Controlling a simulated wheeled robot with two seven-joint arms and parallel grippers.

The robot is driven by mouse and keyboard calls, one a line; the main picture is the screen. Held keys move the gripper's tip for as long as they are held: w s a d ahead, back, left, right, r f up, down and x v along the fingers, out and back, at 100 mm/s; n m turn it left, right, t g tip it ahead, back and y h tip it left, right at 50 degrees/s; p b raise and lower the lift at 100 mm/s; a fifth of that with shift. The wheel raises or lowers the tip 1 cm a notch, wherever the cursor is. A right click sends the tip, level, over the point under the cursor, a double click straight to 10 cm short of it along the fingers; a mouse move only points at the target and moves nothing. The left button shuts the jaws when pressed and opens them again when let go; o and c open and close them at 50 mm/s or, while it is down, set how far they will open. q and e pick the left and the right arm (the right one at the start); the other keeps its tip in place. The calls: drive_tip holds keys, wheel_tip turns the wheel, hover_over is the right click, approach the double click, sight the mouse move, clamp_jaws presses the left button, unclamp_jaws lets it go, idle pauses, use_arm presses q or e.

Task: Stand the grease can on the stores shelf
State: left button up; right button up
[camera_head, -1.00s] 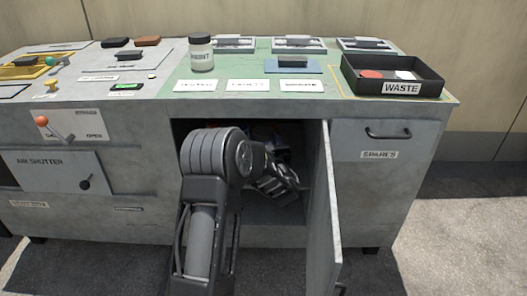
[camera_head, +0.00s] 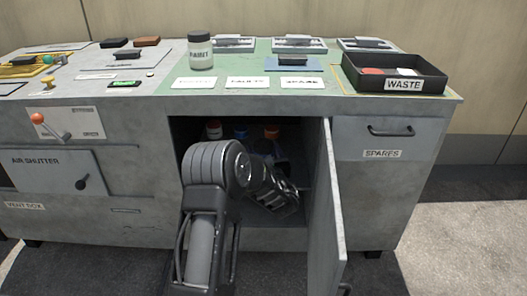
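My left gripper (camera_head: 284,192) is inside the open cupboard (camera_head: 188,128) under the bench, near its right side. Its fingers are dark and partly hidden by my wrist, so I cannot tell whether they are open or shut or hold anything. Behind my arm, at the back of the cupboard, stand a container with a red top (camera_head: 214,130), one with a blue top (camera_head: 240,132) and one with an orange top (camera_head: 272,132). Their lower parts are hidden by my arm. I cannot tell which is the grease can. My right gripper is out of view.
The cupboard door (camera_head: 327,215) stands open at the right of the opening, close to my gripper. On the bench top are a paint jar (camera_head: 200,52), a black waste tray (camera_head: 394,73) and several labels. A lever with an orange knob (camera_head: 38,118) is at the left.

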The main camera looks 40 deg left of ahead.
use_arm(q)
drive_tip(key=shift+o, duration=1.4)
drive_tip(key=shift+r, duration=0.2)
drive_tip(key=shift+s+d, duration=0.15)
drive_tip(key=shift+d, duration=0.1)
drive_tip(key=p+v, duration=0.3)
drive_tip(key=v, duration=0.3)
drive_tip(key=shift+r, duration=0.15)
drive_tip(key=shift+f+b+v, duration=0.2)
drive_tip(key=shift+b+v, duration=0.55)
drive_tip(key=shift+v, duration=2)
